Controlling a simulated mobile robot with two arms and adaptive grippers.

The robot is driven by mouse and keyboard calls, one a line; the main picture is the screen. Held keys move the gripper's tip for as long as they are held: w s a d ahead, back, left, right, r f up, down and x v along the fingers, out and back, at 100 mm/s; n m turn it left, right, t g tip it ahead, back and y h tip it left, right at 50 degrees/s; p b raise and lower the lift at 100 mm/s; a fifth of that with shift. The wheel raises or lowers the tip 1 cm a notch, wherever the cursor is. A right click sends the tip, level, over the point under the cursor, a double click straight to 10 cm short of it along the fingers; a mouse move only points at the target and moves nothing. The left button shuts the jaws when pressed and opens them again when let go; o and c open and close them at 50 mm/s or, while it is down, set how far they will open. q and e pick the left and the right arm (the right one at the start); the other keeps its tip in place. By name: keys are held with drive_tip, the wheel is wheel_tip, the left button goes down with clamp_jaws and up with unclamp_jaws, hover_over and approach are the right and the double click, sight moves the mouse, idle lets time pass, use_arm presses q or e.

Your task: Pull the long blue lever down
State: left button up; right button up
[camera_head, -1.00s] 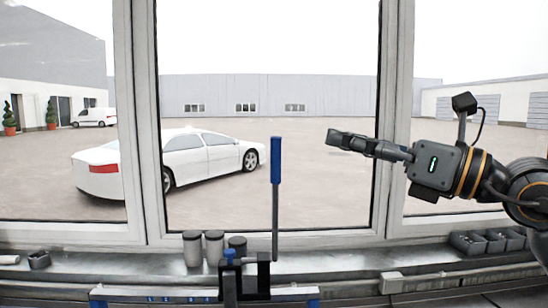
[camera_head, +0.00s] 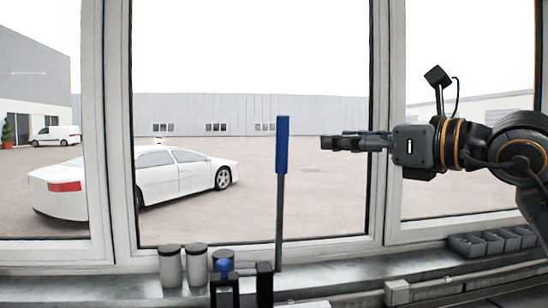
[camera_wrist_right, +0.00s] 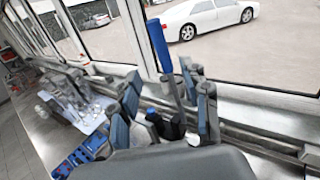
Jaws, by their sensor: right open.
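The long lever (camera_head: 282,145) stands upright in the head view, with a blue grip on top of a thin grey rod. Its rod runs down to a black bracket (camera_head: 264,285) near the bottom edge. My right gripper (camera_head: 326,143) is to the right of the blue grip, level with it and apart from it in the picture. In the right wrist view, the blue lever (camera_wrist_right: 158,45) shows beyond the spread fingers of my right gripper (camera_wrist_right: 165,90), which is open and empty. My left gripper is not in view.
A window (camera_head: 250,240) and a metal sill (camera_head: 350,268) lie behind the lever. Several grey canisters (camera_head: 196,263) stand on the sill to its left. Small bins (camera_head: 490,242) sit at the right. The wrist view shows metal parts (camera_wrist_right: 70,95) and a blue piece (camera_wrist_right: 75,158) on the bench.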

sight(287, 140)
drive_tip(key=p+x, duration=0.2)
drive_tip(key=x, duration=0.2)
drive_tip(key=p+x, duration=0.2)
drive_tip(key=x, duration=0.3)
drive_tip(key=p+x, duration=0.2)
drive_tip(key=x, duration=0.2)
drive_tip(key=shift+w+a+f+p, duration=0.2)
drive_tip(key=shift+f+p, duration=0.05)
drive_tip(key=shift+p, duration=0.1)
drive_tip(key=shift+w+a, duration=0.2)
drive_tip(key=shift+w, duration=0.05)
drive_tip(key=shift+w+a+f, duration=0.1)
drive_tip(key=shift+f, duration=0.05)
clamp_jaws()
